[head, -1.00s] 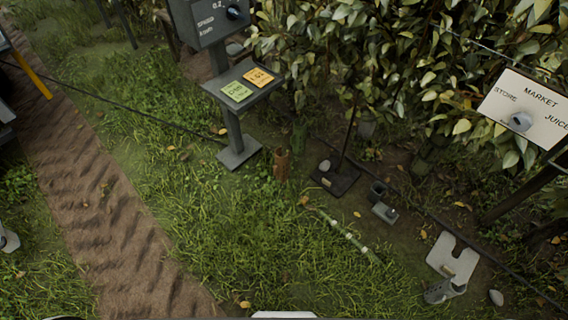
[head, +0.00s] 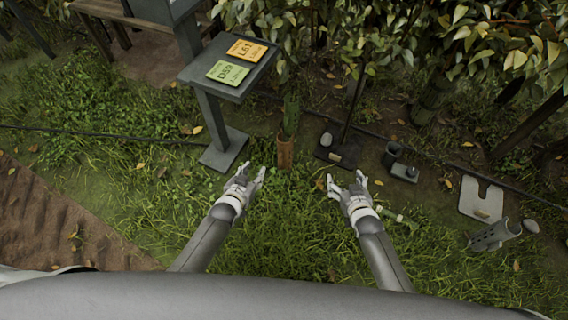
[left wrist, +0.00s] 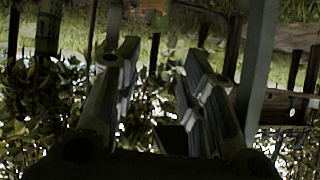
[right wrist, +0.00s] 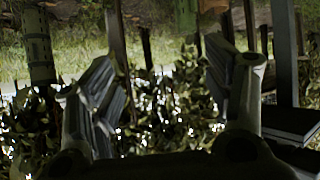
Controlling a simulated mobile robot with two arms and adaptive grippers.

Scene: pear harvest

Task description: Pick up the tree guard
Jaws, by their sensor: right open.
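My left gripper (head: 251,176) is open and empty, left of the brown tube and nearer to me. My right gripper (head: 347,181) is open and empty, right of the brown tube and well left of the grey tube. Both grippers also show parted fingers in their wrist views.
A grey stand (head: 222,90) with green and orange cards is at the upper left. A cable crosses the grass. Grass in front is open.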

